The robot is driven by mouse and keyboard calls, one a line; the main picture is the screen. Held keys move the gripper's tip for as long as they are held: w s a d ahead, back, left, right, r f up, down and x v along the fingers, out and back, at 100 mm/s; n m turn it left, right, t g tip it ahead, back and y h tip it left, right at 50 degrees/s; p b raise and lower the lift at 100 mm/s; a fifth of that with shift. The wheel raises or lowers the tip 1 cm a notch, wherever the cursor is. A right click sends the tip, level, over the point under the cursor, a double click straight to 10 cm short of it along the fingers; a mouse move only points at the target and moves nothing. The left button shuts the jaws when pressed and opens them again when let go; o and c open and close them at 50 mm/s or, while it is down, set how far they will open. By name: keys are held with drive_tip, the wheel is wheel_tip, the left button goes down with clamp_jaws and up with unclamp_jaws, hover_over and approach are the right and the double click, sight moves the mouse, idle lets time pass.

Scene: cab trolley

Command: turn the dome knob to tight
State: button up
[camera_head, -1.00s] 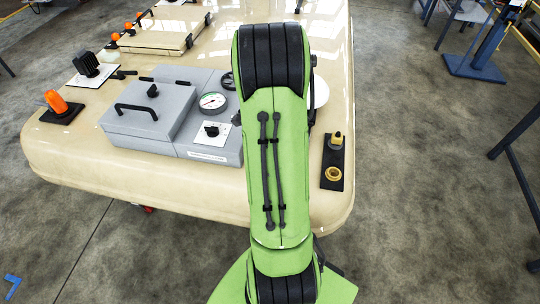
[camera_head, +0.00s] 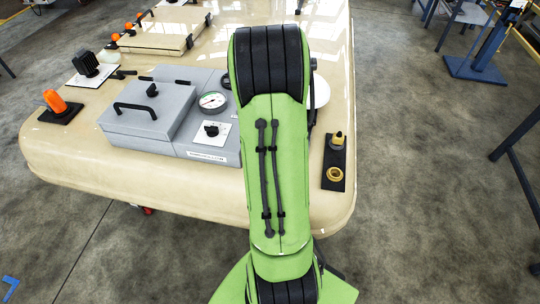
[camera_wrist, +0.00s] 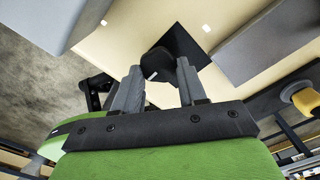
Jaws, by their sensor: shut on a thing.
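The dome knob (camera_wrist: 158,63) is a dark, rounded knob on a black square plate (camera_wrist: 185,44) in the wrist view. A small pale mark shows on its near edge. My gripper (camera_wrist: 160,72) has one grey finger on each side of the knob and is shut on it. The fingers partly cover its sides, and I cannot read any tight marking. In the head view my green arm hides the gripper and the knob.
A grey box with a gauge (camera_head: 212,100) and small black knob (camera_head: 211,130) stands left of my arm. A white dome (camera_head: 320,91) shows just right of it. A black plate (camera_head: 335,174) with brass-coloured fittings lies near the right edge. The front strip of the cream top is clear.

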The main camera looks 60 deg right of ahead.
idle(0.5)
drive_tip(key=o, duration=1.1)
drive_tip(key=shift+c, duration=0.2)
drive_tip(key=shift+r, duration=0.1)
wheel_tip(320, 180, up, 16)
drive_tip(key=p, duration=0.3)
drive_tip(key=shift+f, duration=0.2)
